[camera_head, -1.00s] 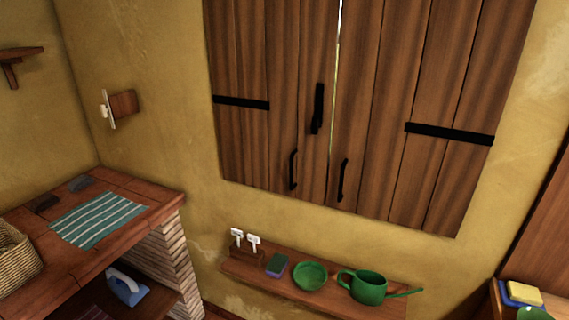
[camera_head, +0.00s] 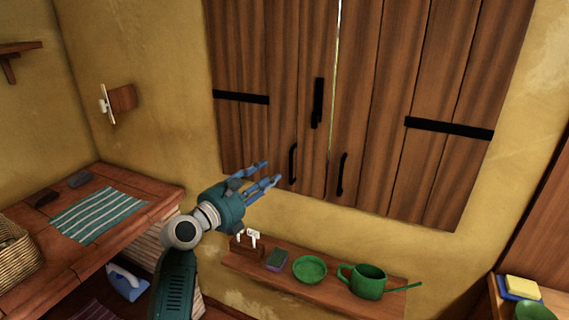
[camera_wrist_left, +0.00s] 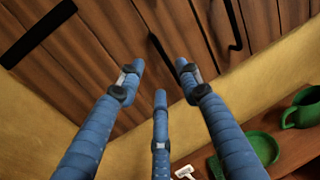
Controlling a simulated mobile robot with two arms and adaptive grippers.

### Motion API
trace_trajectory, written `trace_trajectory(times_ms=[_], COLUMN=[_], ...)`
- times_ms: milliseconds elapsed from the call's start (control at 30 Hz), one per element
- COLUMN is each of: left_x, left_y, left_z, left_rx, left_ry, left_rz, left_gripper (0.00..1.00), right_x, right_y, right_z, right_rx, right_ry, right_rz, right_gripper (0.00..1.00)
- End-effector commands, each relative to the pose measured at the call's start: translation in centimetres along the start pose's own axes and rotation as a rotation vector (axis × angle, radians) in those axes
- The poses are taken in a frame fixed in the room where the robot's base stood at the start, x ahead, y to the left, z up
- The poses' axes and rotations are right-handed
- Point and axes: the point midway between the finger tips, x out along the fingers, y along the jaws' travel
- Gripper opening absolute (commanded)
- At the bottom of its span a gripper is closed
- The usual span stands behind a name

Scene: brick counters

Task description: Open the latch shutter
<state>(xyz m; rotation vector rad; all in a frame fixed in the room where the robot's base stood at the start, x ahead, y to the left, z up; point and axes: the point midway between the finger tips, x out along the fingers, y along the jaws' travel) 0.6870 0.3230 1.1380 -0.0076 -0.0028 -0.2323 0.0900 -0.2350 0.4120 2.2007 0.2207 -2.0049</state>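The wooden shutter has a left panel (camera_head: 240,60) and a right panel (camera_head: 390,120), with a thin bright gap between them at the top. A black latch (camera_head: 317,103) stands upright on the left panel near the gap. Each panel has a black handle, the left one (camera_head: 293,164) and the right one (camera_head: 341,174). My left gripper (camera_head: 270,175) is open and empty, just left of and below the left handle, apart from it as far as I can tell. In the left wrist view its spread blue fingers (camera_wrist_left: 155,85) point at the shutter. My right gripper is not in view.
Below the shutter, a wooden shelf (camera_head: 330,296) holds a green bowl (camera_head: 309,269), a green watering can (camera_head: 367,281) and a sponge (camera_head: 277,259). A brick counter (camera_head: 150,204) with a striped cloth (camera_head: 98,216) is at left. The wall around the latch is clear.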

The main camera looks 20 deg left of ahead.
Motion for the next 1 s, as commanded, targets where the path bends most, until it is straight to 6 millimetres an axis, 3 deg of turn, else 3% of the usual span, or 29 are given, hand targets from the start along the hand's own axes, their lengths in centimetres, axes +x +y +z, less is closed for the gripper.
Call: trace_trajectory(times_ms=[300, 500, 900, 1000], left_x=[6.1, 8.6, 9.4, 9.4], left_y=[0.0, 0.0, 0.0, 0.0], left_z=[0.1, -0.1, -0.1, -0.1], left_rx=[0.002, 0.004, 0.005, 0.005], left_ry=[0.002, 0.003, 0.003, 0.003], left_rz=[0.000, 0.000, 0.002, 0.001], left_gripper=[0.35, 0.35, 0.35, 0.17], right_x=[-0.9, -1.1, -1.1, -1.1], right_y=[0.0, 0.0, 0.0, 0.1], right_z=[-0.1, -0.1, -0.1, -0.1], right_rx=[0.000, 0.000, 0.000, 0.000], right_ry=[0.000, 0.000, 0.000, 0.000], right_rz=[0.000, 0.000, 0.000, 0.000], right_gripper=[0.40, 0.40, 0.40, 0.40])
